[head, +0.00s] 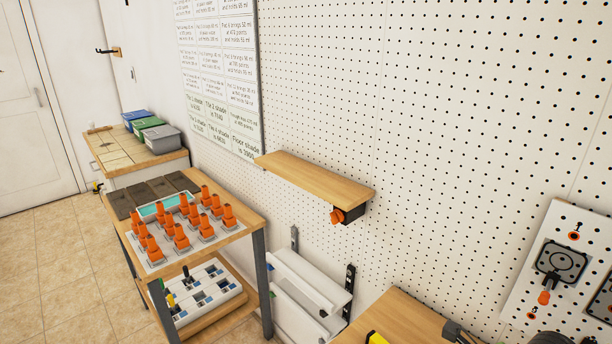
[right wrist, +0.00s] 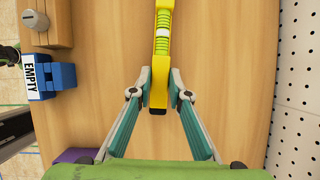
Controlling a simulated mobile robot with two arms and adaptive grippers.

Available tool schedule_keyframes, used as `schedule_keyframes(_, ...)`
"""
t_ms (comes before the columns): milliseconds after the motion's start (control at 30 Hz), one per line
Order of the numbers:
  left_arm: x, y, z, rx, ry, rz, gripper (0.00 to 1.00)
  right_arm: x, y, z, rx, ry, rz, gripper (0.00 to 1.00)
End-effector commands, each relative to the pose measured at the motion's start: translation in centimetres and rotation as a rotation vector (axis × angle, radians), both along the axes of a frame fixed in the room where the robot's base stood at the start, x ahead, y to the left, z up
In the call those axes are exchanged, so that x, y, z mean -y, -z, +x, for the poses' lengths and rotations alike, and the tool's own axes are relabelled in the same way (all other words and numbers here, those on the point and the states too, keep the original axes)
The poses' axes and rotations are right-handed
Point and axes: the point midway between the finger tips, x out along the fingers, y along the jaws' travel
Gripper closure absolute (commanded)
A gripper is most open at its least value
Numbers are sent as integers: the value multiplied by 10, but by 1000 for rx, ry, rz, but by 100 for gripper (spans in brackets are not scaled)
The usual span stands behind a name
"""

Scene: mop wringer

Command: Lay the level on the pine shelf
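The level (right wrist: 162,20) is a yellow bar with green vials and a dark end. It runs up and out of the top of the right wrist view, over a wooden surface. My right gripper (right wrist: 159,80) has its two fingertips against the level's sides near its dark end. I cannot tell whether the level is lifted off the wood. The pine shelf (head: 318,178) is a bare board on the pegboard wall in the head view, with a dark bracket and orange knob (head: 338,215) under its right end. My left gripper is not in view.
A wooden bench (head: 408,318) stands below and right of the shelf; a blue block marked EMPTY (right wrist: 58,77) and a wooden block (right wrist: 50,22) lie left of the level. A cart (head: 245,222) with orange parts stands left. White racks (head: 300,285) hang below the shelf.

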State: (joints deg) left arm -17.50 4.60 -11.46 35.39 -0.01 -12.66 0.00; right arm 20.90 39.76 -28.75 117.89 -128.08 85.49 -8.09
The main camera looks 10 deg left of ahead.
Motion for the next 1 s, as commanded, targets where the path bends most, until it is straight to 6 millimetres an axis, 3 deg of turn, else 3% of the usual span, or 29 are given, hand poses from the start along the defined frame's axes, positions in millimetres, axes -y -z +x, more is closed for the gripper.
schedule_keyframes(367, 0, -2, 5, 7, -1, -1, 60, 0, -2, 0, 1, 0, 0, 100)
schedule_keyframes(1000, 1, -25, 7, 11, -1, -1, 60, 0, -40, 0, 2, 0, -1, 100)
